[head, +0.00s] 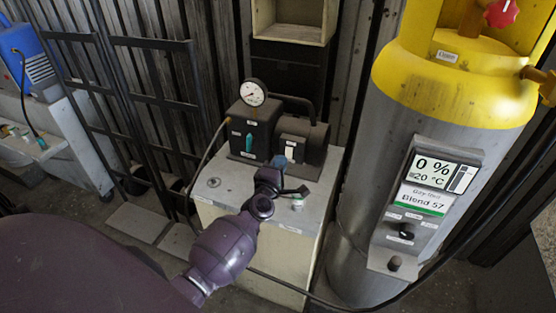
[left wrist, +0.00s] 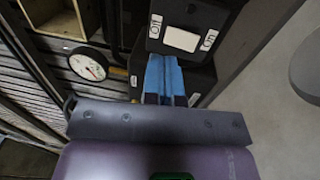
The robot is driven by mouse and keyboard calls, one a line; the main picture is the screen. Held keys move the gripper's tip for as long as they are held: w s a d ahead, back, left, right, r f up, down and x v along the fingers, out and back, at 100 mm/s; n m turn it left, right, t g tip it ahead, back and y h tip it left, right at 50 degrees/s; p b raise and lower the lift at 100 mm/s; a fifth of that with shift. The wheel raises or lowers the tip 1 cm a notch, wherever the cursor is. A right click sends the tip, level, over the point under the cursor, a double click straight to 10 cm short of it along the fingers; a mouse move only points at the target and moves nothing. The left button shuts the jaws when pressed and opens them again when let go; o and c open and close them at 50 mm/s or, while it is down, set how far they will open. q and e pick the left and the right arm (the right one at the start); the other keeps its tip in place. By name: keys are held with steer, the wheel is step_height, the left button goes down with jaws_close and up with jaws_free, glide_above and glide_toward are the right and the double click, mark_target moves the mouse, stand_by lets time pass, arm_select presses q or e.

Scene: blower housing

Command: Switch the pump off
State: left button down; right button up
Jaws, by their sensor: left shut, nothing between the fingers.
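The pump (head: 315,134) is a dark unit with a box and a motor, standing on a pale cabinet. A white switch (head: 290,153) sits on the motor's front; it also shows in the left wrist view (left wrist: 181,40) between an "Off" label (left wrist: 155,26) and what looks like an "On" label (left wrist: 208,40). I cannot tell which way the switch is tipped. My left gripper (head: 281,161) is shut and empty, its blue fingertips (left wrist: 164,62) just in front of and below the switch; contact cannot be told. My right gripper is not in view.
The cabinet top (head: 217,181) is mostly clear. A grey and yellow gas cylinder (head: 360,190) stands on the right. A dark metal rack (head: 150,95) stands on the left.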

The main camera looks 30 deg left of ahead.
arm_select(q)
steer(key=r+v, duration=0.1)
steer(key=v, duration=0.8)
steer(key=shift+r+p, duration=0.45)
steer(key=shift+r, duration=0.05)
steer(key=s+d+f+m+g+h, duration=0.25)
steer(key=d+m+h, duration=0.3)
steer(key=m, duration=0.95)
steer(key=s+f+m+g, duration=0.2)
steer(key=s+f, duration=0.3)
steer(key=s, duration=0.4)
steer(key=s+d+f+m+g+y, duration=0.1)
steer(key=s+f+m+g, duration=0.2)
steer(key=s, duration=0.7)
step_height(320, 180, down, 3)
steer(key=shift+r+m, duration=0.15)
steer(key=shift+m, duration=0.65)
